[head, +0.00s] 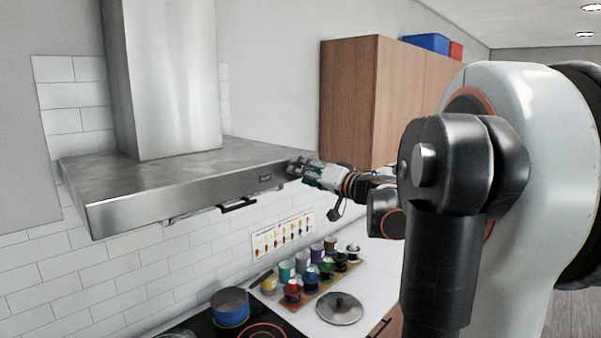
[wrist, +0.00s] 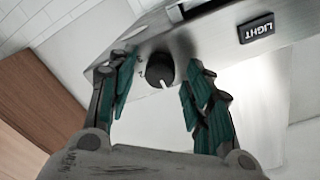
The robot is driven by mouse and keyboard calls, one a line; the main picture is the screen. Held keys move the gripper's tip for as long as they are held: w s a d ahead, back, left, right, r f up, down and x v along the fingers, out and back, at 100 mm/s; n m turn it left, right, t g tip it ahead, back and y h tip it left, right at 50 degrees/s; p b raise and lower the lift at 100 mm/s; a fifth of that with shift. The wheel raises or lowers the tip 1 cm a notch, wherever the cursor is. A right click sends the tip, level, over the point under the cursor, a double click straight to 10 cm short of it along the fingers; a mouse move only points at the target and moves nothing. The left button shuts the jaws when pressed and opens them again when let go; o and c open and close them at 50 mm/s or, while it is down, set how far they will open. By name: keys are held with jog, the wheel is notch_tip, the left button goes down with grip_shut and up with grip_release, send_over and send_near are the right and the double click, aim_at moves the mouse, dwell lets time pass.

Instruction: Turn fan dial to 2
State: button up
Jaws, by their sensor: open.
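The fan dial (wrist: 160,70) is a round black knob with a white pointer mark, set on the steel front of the range hood (head: 180,188). In the wrist view it sits between the two teal-padded fingers of my gripper (wrist: 155,95). The fingers are apart on either side of it, and neither visibly touches it. The white mark points toward the bottom of the wrist picture. In the head view my gripper (head: 298,166) is at the hood's right front corner and hides the dial.
A black LIGHT button (wrist: 257,28) is on the same hood face. A dark handle (head: 238,205) hangs under the hood. A wooden cabinet (head: 347,105) stands behind my gripper. Below are a blue pot (head: 230,308), several colored jars, and a lid (head: 340,308) on the counter.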

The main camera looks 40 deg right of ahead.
jog(key=shift+s, duration=0.1)
jog(key=c, duration=1.1)
jog(key=shift+m+g+y+b, duration=0.35)
jog(key=shift+m+b, duration=0.65)
jog(key=shift+m, duration=7.5)
jog(key=shift+y, duration=0.25)
